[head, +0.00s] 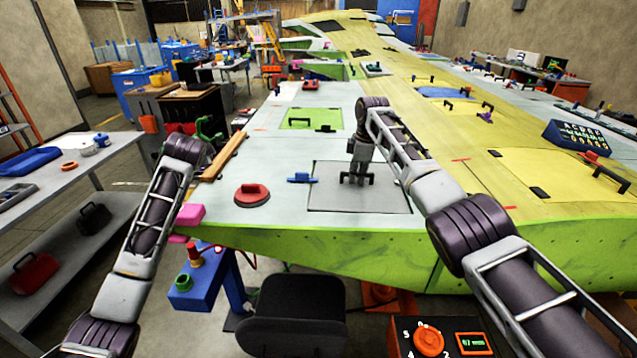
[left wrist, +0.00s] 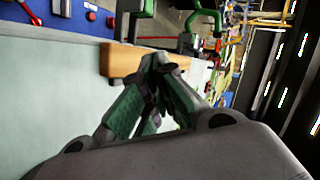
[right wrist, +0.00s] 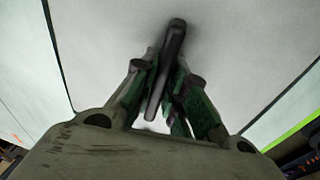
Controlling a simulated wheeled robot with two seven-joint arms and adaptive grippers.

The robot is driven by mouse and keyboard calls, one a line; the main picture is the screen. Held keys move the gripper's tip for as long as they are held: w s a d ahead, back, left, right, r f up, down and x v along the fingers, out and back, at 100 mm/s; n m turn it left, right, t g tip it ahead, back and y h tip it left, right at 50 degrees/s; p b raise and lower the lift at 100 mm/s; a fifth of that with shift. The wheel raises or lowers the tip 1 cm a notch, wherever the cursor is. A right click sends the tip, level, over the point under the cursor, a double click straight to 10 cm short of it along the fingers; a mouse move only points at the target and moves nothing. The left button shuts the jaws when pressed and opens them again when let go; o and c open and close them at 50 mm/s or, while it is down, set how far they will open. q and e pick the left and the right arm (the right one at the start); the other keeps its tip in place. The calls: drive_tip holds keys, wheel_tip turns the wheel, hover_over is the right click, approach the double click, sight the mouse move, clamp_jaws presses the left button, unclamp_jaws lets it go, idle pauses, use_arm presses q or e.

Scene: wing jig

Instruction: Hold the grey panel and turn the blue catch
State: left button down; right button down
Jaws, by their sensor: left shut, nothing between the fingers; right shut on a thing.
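The grey panel (head: 385,199) lies flat in the light wing skin, with a black handle (head: 371,180) on it. My right gripper (head: 356,178) reaches down and is shut on this handle; the right wrist view shows the dark handle bar (right wrist: 172,45) between the green fingers (right wrist: 165,88). The blue catch (head: 301,178) sits at the panel's left edge, its bar pointing roughly left to right. My left gripper (left wrist: 155,75) is shut and empty near the wooden bar. In the head view its fingers are hard to make out beside the left wrist.
A red round knob (head: 252,195) stands on the wing left of the catch. A wooden bar (head: 225,155) and a pink block (head: 190,214) are at the wing's left edge. A grey bench (head: 75,180) stands further left. The skin between knob and catch is clear.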

use_arm(q)
drive_tip(key=s+d+r+m+t, duration=0.1)
drive_tip(key=d+r+m, duration=0.15)
drive_tip(key=d, duration=0.65)
drive_tip(key=s+d+r+m, duration=0.1)
drive_tip(key=d+r, duration=0.2)
drive_tip(key=d, duration=0.7)
drive_tip(key=s+d+f+m+g+h, duration=0.1)
drive_tip(key=s+d+f, duration=0.1)
drive_tip(key=d, duration=0.3)
drive_tip(key=s+d+f+m+g+h, duration=0.1)
drive_tip(key=s+d+f, duration=0.1)
drive_tip(key=s+d, duration=0.3)
drive_tip(key=s+d+f+m+g+h, duration=0.1)
drive_tip(key=s+d+h, duration=0.1)
drive_tip(key=s+d, duration=0.2)
drive_tip(key=shift+d+f+m, duration=0.2)
drive_tip(key=shift+d, duration=0.55)
drive_tip(key=shift+d+f+m, duration=0.15)
drive_tip(key=shift+d+f, duration=0.05)
drive_tip(key=shift+d, duration=0.5)
drive_tip(key=shift+w, duration=0.2)
approach(319, 184)
wheel_tip(319, 184, down, 4)
drive_tip(key=shift+w+a+r, duration=0.1)
drive_tip(key=shift+w, duration=2.15)
